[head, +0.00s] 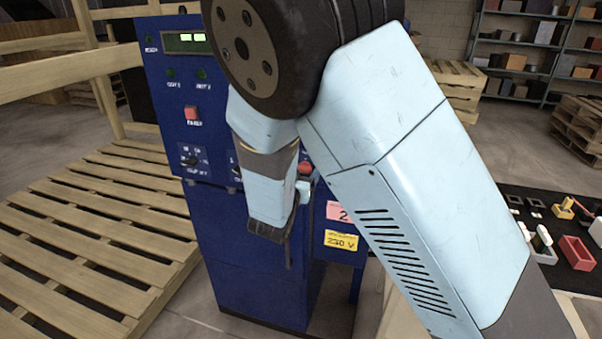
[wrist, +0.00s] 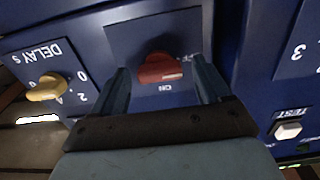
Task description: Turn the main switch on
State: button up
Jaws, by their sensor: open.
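The main switch is a red rotary handle (wrist: 160,68) on a dark blue plate in the wrist view, where the panel appears upside down. Its handle lies roughly crosswise, with an "ON" label below it and small unreadable marks to its right. My gripper (wrist: 158,78) is open, with one finger on each side of the red handle. Contact with the handle cannot be told. In the head view my gripper (head: 296,205) is at the front of the blue cabinet (head: 240,255). A red part (head: 305,168) shows beside it; my arm hides much of the panel's right side.
A yellow delay knob (wrist: 47,88) and a white test button (wrist: 288,130) flank the switch plate. The cabinet also has a red button (head: 192,114) and a lit display (head: 187,42). Wooden pallets (head: 90,220) lie left; a dark table with small parts (head: 548,207) is right.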

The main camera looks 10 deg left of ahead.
jog(key=c, duration=1)
jog(key=shift+c, duration=0.2)
